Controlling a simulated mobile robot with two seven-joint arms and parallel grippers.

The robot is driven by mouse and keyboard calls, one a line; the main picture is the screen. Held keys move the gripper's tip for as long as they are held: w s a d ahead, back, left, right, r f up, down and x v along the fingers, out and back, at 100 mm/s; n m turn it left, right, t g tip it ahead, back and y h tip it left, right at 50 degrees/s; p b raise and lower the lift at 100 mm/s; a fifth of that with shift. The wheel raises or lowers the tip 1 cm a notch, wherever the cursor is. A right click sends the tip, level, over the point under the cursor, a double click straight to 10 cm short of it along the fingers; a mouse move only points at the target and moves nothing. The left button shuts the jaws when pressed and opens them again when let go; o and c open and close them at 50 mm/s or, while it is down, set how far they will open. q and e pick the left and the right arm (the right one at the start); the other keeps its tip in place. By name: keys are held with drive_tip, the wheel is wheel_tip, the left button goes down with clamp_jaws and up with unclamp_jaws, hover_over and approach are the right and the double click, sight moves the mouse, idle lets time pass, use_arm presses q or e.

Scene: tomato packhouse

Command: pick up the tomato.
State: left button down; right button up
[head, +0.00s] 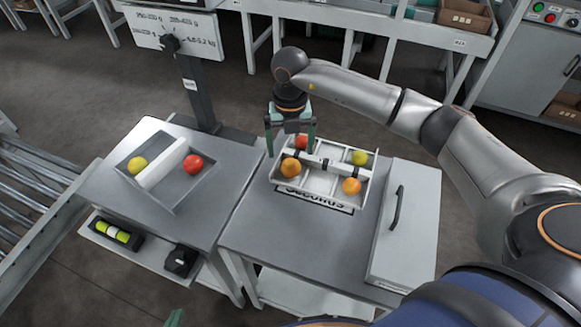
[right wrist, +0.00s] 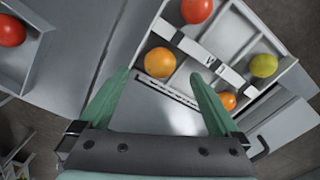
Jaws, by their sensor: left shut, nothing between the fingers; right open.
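A divided white crate (head: 318,198) on the right-hand table holds a red tomato (head: 302,141), an orange one (head: 290,167), a yellow-green one (head: 359,157) and another orange one (head: 351,186). My right gripper (head: 290,148) is open and empty above the crate's left end, near the red and left orange tomatoes. In the right wrist view its fingers (right wrist: 160,88) stand apart, with the left orange tomato (right wrist: 160,62) beyond the gap. The red tomato (right wrist: 196,10) is cut by the top edge. Only a green tip of my left gripper (head: 174,318) shows at the bottom edge; it is shut.
A grey tray (head: 173,203) on the left table holds a yellow tomato (head: 137,165) and a red tomato (head: 193,164), with a white divider between them. A scale post (head: 197,95) stands behind it. A flat lid with a handle (head: 410,230) lies right of the crate.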

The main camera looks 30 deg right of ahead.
sight(291, 161)
wheel_tip(291, 161, down, 6)
drive_tip(key=shift+r+b, duration=0.1)
drive_tip(key=shift+b, duration=0.2)
drive_tip(key=c, duration=1)
drive_tip(key=shift+r, duration=0.1)
